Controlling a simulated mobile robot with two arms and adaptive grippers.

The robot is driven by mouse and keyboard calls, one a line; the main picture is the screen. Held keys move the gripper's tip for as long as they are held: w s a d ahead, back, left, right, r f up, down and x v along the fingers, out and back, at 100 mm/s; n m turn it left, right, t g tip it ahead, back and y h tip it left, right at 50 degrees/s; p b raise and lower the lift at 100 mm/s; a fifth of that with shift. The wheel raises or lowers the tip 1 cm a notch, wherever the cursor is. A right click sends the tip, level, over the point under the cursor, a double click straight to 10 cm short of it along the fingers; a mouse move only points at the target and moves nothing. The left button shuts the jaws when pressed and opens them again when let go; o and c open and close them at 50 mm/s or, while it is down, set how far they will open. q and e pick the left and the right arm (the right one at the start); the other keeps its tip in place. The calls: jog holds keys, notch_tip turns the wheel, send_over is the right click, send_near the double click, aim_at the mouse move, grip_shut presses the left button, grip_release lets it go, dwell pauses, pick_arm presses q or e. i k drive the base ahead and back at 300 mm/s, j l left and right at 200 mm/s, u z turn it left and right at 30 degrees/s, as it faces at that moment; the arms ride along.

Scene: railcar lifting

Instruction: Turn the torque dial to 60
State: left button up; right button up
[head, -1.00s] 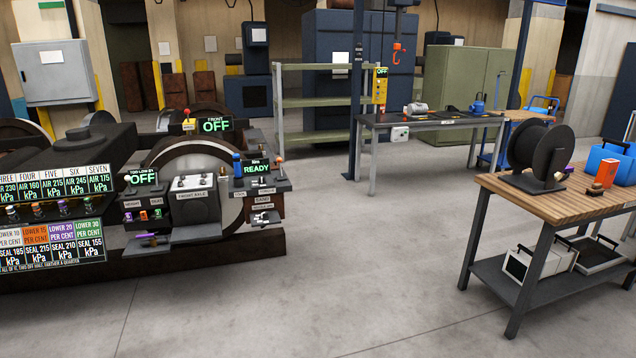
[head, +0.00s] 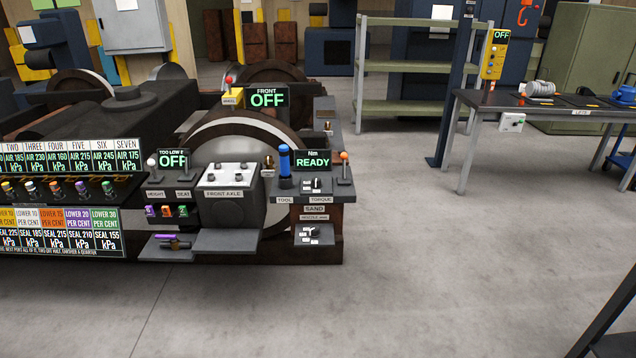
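The torque dial (head: 315,184) is a small black knob on a dark shelf at the right end of the axle stand. Small white marks show around it, too small to read. The TORQUE label (head: 319,199) is on the shelf's front edge below it. A display (head: 312,161) behind the dial reads "Nm READY" in green. The blue tool (head: 284,161) stands upright left of the dial, above the TOOL label (head: 284,200). Neither of my grippers is in view.
An orange-topped lever (head: 344,168) stands just right of the dial. A second dial (head: 311,232), near SAND and NOZZLE labels, sits on a lower shelf. The front axle box (head: 231,178) is to the left. Open concrete floor (head: 430,270) lies in front and to the right.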

aim_at(316, 183)
jog(key=i+u, duration=0.1)
jog(key=i, duration=0.4)
jog(key=i+l+u, duration=0.1)
jog(key=i, duration=0.35)
